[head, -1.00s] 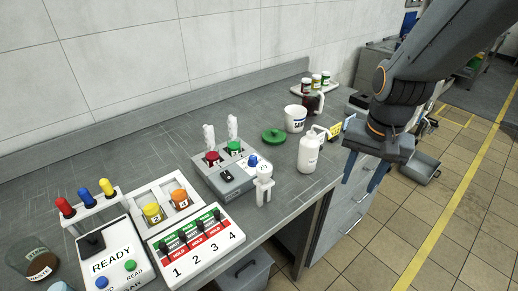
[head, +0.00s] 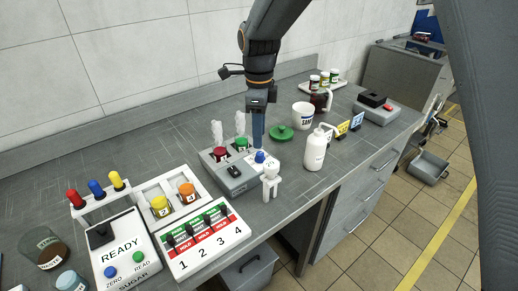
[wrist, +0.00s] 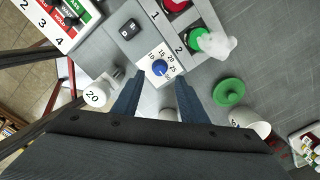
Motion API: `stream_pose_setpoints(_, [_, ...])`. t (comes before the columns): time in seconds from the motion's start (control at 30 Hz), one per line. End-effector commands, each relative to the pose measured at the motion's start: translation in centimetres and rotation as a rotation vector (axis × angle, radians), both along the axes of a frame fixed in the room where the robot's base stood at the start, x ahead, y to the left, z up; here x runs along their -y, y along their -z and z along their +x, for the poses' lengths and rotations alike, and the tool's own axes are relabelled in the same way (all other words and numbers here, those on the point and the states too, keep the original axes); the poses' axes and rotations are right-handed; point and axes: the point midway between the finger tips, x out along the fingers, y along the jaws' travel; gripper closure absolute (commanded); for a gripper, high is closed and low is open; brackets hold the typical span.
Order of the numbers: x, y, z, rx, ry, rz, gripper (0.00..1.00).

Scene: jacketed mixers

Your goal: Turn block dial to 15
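The block dial is a blue knob (wrist: 159,68) on a white scale plate marked from 10 to 30, set in the grey block (head: 234,180). In the head view the knob (head: 260,157) is at the block's right end. I cannot make out which number its pointer is on. My gripper (wrist: 157,80) points down over the dial, with its two blue fingers apart on either side of the knob in the wrist view. It is open and empty. In the head view my gripper (head: 258,143) hangs just above and behind the knob; contact cannot be seen.
The block also carries a red button (head: 220,152), a green button (head: 241,145) and a black switch (head: 234,171). A white bottle (head: 315,150), a green lid (head: 282,132) and a white tub (head: 303,116) are to the right.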

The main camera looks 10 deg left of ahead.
Motion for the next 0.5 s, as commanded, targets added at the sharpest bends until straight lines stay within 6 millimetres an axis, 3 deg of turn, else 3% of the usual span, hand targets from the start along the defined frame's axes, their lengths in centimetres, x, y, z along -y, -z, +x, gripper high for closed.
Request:
stream_pose_setpoints(0.3, [0.2, 4.8, -0.1, -0.003, -0.001, -0.001, 0.61])
stream_pose_setpoints(0.5, [0.2, 6.3, -0.1, -0.001, -0.001, -0.001, 0.61])
